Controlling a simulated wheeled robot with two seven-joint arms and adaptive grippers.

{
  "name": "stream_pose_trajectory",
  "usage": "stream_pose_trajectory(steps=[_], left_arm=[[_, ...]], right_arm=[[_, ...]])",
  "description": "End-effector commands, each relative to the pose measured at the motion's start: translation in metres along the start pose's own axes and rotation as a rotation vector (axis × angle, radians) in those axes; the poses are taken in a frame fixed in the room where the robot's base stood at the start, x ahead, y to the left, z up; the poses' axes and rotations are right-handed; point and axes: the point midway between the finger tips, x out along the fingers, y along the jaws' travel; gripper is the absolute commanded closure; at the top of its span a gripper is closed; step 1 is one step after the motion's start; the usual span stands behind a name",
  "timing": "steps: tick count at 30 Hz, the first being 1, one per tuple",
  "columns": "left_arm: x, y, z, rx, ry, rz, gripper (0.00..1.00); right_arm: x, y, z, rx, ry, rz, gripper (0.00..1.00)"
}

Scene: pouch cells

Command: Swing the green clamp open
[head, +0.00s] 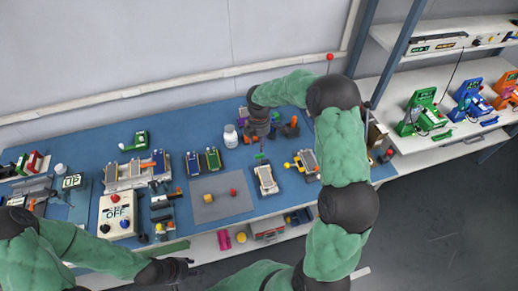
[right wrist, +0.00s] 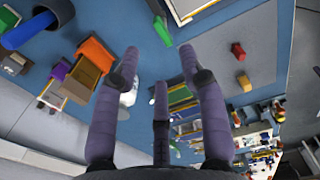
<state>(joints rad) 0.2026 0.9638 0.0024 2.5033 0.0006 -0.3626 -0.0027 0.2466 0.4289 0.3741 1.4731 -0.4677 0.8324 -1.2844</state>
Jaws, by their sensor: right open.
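A small green piece (head: 259,156), likely the green clamp's handle, stands at the back end of a fixture holding a pale pouch cell (head: 266,179). It also shows in the right wrist view (right wrist: 162,30), apart from and beyond my fingertips. My right gripper (head: 262,140) is over the back of the bench, just behind the green piece; in the right wrist view its fingers (right wrist: 157,75) are spread and empty. The clamp's lower parts are too small to make out. My left gripper (head: 180,269) is low at the front left, away from the clamp; its jaws are unclear.
A grey mat (head: 215,209) with a yellow and a red block lies left of the fixture. A white bottle (head: 230,136) and an orange piece (head: 292,128) flank my right gripper. A yellow-handled fixture (head: 308,164) stands to the right. Green, blue and orange devices sit on the right shelf.

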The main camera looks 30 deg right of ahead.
Motion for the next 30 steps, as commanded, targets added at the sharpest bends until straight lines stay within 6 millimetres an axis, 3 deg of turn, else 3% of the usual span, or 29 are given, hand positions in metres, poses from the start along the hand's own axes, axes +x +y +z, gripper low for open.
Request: stream_pose_trajectory(steps=[3,9,30], left_arm=[[0.000,0.000,0.000,0.000,0.000,0.000,0.60],[0.000,0.000,0.000,0.000,0.000,0.000,0.60],[0.000,0.000,0.000,0.000,0.000,0.000,0.60]], right_arm=[[-0.021,0.000,-0.001,-0.001,0.001,0.002,0.57],[-0.042,0.000,0.000,-0.001,0.000,0.001,0.57],[-0.046,0.000,0.000,-0.001,0.001,-0.001,0.57]])
